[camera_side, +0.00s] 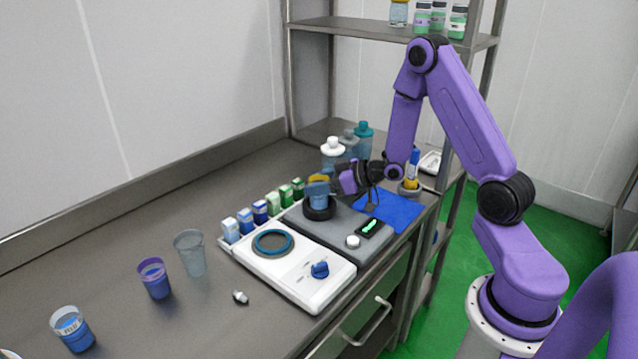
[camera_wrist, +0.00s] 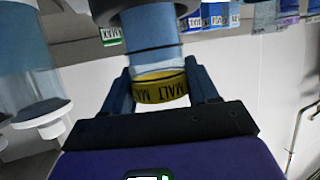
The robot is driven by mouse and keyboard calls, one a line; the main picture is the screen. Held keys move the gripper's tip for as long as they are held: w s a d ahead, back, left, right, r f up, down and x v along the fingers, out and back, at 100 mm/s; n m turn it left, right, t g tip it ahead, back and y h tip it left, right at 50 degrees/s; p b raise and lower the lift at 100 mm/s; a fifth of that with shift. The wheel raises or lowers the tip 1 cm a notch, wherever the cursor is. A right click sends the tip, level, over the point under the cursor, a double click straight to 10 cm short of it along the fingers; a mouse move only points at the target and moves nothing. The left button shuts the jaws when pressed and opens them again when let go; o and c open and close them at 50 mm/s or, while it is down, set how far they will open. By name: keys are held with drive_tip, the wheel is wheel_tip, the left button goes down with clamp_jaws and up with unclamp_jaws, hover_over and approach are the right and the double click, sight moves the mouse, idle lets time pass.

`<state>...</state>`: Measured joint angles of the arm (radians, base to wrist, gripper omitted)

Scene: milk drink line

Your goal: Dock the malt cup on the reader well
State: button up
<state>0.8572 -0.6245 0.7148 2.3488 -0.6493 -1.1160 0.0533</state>
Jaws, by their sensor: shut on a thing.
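The malt cup is clear with blue contents and a yellow band lettered MALT (camera_wrist: 160,90). In the side view the cup (camera_side: 319,199) stands upright at the black round well (camera_side: 320,213) of the grey device (camera_side: 378,246). Its base is at or inside the well's collar; I cannot tell whether it is fully seated. My gripper (camera_side: 318,187) is shut on the cup near the yellow band, with a blue finger on each side in the wrist view (camera_wrist: 160,92).
A white device (camera_side: 325,293) with a teal ring (camera_side: 273,243) and blue knob stands in front. Small boxes (camera_side: 260,211) line the left and bottles (camera_side: 333,152) stand behind. Several cups (camera_side: 155,279) are at the lower left. A blue mat (camera_side: 393,211) lies right.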

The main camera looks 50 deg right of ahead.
drive_tip(key=shift+f, duration=0.6)
drive_tip(key=o, duration=0.9)
